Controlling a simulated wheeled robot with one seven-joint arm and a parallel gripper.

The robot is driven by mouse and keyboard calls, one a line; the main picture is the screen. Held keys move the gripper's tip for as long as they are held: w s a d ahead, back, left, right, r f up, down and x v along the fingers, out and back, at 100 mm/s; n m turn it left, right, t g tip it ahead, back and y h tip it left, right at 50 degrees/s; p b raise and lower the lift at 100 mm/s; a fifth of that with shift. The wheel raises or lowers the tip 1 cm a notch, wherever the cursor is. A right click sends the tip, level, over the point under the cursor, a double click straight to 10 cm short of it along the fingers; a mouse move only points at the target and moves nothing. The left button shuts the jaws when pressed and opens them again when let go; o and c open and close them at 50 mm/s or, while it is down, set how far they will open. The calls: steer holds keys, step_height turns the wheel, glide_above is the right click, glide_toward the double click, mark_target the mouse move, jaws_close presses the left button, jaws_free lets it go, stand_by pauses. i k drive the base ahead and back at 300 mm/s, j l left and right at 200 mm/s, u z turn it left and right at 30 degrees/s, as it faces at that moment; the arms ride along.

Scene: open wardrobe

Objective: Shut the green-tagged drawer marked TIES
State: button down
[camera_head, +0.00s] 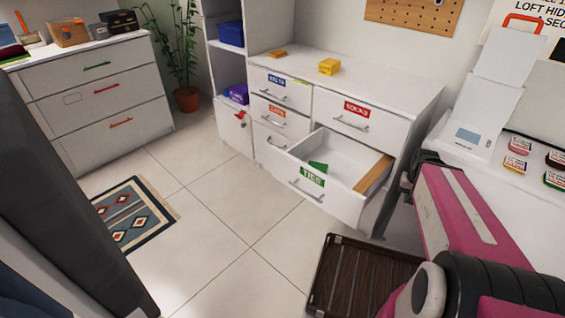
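The TIES drawer (342,203) is the lower right drawer of the white dresser (390,87). It is pulled well out, and its inside shows. Its front carries a green TIES tag (312,177) and a metal bar handle (306,190). A small green item lies inside near the front, and a tan wooden piece (374,174) lies along the right side. My pink and black arm comes in from the lower right and reaches up beside the dresser's right end. Its dark far end is near the drawer's right side. I cannot make out gripper fingers.
A dark slatted wooden rack (362,280) lies on the floor in front of the drawer, to the right. A SOCKS drawer (358,116) above is shut. A white table (470,160) stands at right. Tiled floor left of the drawer is clear up to a patterned rug (133,213).

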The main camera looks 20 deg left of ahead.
mark_target(358, 171)
steer(key=k+j, duration=0.1)
steer(key=k, duration=0.4)
steer(key=k+j, duration=0.1)
steer(key=k, duration=0.35)
